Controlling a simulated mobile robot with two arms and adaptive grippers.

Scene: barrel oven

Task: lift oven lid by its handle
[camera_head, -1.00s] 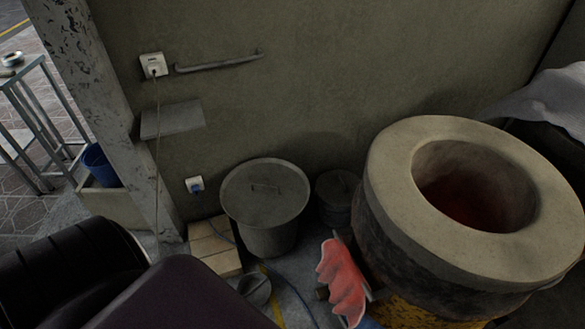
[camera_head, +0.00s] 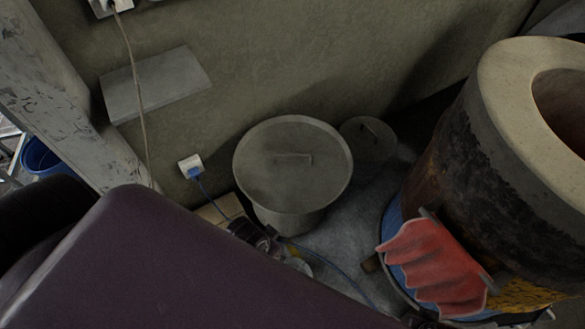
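The barrel oven (camera_head: 440,160) stands at the right, a dark drum with a thick pale rim (camera_head: 520,110) around an open round mouth, partly cut off by the picture edge. No lid lies on the visible part of its mouth. I cannot tell whether either is the oven's lid. Neither of my grippers shows in the view.
A red cloth (camera_head: 435,268) hangs at the oven's lower front. A blue cable (camera_head: 335,270) runs over the floor from a wall socket (camera_head: 190,166). A shelf (camera_head: 155,85) juts from the wall. A dark purple surface (camera_head: 180,265) fills the lower left. A blue bucket (camera_head: 42,158) stands far left.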

